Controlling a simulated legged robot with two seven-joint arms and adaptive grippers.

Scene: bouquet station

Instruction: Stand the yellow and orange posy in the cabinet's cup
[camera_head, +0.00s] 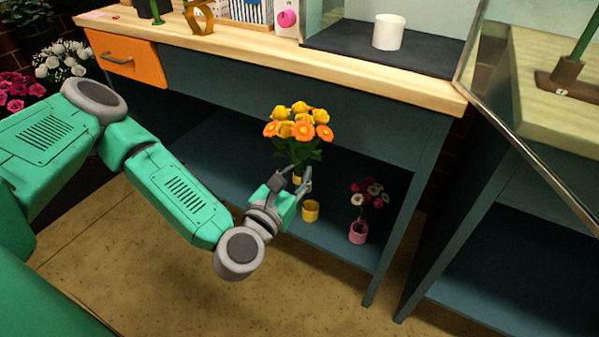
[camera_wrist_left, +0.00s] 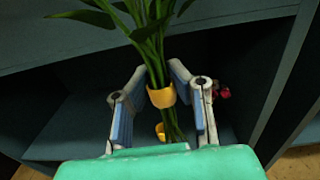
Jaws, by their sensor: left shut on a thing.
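The yellow and orange posy (camera_head: 298,130) is upright in my left gripper (camera_head: 294,182), in front of the lower part of the cabinet. In the left wrist view its green stems (camera_wrist_left: 152,50) and yellow band (camera_wrist_left: 162,96) are between the two fingers of my left gripper (camera_wrist_left: 160,92). A yellow cup (camera_head: 310,210) stands on the cabinet's lower shelf (camera_head: 335,238), just right of and below the gripper. Part of the cup shows behind the stem ends in the left wrist view (camera_wrist_left: 160,131). My right gripper is not in view.
A pink cup (camera_head: 358,232) with a red and white posy (camera_head: 368,192) stands on the shelf to the right. The wooden worktop (camera_head: 300,65) overhangs the shelf, and a cabinet leg (camera_head: 410,210) bounds it on the right. A white cup (camera_head: 389,32) stands on the worktop's dark mat.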

